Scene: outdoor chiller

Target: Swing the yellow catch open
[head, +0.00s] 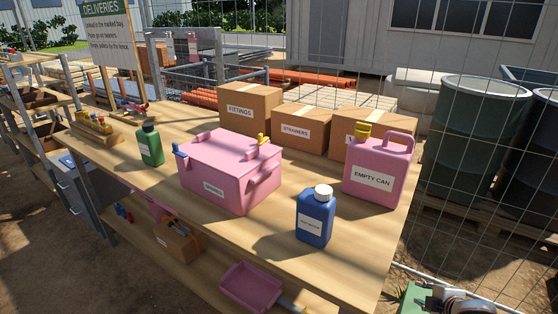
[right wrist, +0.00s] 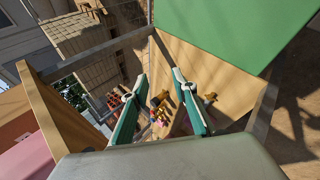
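A pink chiller box (head: 228,172) with a lid stands on the wooden table, its lid down. The yellow catch (head: 262,140) is at the right end of the lid's far edge; it is too small to tell its exact angle. A blue catch (head: 180,151) is at the box's left corner. My right gripper (right wrist: 160,76) is open and empty in the right wrist view, its two green fingers apart. It is away from the chiller. In the head view only part of my right arm seems to show at the bottom right corner. My left gripper is not in view.
The wooden table (head: 350,247) also holds a blue bottle (head: 315,218), a green bottle (head: 150,145), a pink can (head: 378,170) and cardboard boxes (head: 250,107). A pink tray (head: 250,287) sits on the lower shelf. A wire fence runs behind. The table's front right is clear.

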